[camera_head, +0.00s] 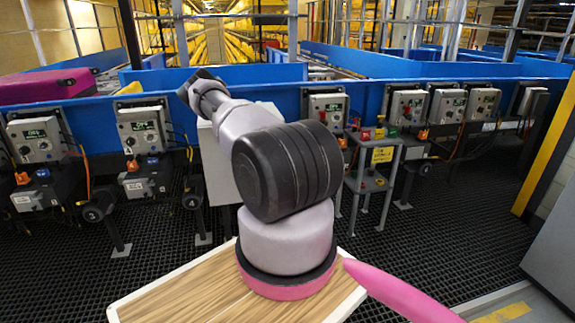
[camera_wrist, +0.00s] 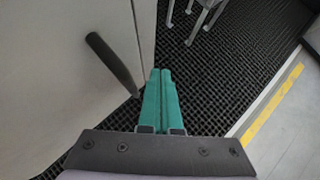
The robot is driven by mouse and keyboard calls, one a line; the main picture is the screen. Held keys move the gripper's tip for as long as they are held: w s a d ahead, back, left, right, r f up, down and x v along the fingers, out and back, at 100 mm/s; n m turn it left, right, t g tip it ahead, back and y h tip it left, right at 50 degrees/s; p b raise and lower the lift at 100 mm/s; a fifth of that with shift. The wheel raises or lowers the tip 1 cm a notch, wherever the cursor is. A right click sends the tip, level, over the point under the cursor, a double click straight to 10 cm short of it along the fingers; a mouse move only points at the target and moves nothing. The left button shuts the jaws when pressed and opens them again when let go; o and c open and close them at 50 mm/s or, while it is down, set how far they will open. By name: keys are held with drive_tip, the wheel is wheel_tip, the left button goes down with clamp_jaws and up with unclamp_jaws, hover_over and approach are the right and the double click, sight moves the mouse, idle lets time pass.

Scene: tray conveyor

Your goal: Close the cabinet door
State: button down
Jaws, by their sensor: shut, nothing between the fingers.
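A light grey cabinet (camera_head: 217,168) stands behind my arm in the head view, and the arm hides much of its front. In the wrist view a pale cabinet door (camera_wrist: 60,75) fills the left side, with a dark bar handle (camera_wrist: 112,64) on it. A narrow pale strip (camera_wrist: 146,30) runs beside the door's right edge, with a thin seam between them. I cannot tell how far the door stands open. My gripper (camera_wrist: 162,72) has its teal fingers together and empty, just right of the handle and the door edge. I cannot make out its fingers in the head view.
A grey metal stand (camera_head: 375,183) with coloured items is right of the cabinet; its legs (camera_wrist: 205,20) show in the wrist view. Control boxes (camera_head: 145,128) line the blue conveyor wall (camera_head: 375,97). Black grating (camera_head: 420,235) is open floor in front. A yellow post (camera_head: 550,145) stands at right.

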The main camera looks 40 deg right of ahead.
drive_tip(key=s+a+r, duration=0.3)
drive_tip(key=s+r, duration=0.3)
drive_tip(key=s, duration=0.1)
drive_tip(key=shift+s+r, duration=0.35)
drive_tip(key=shift+r, duration=0.05)
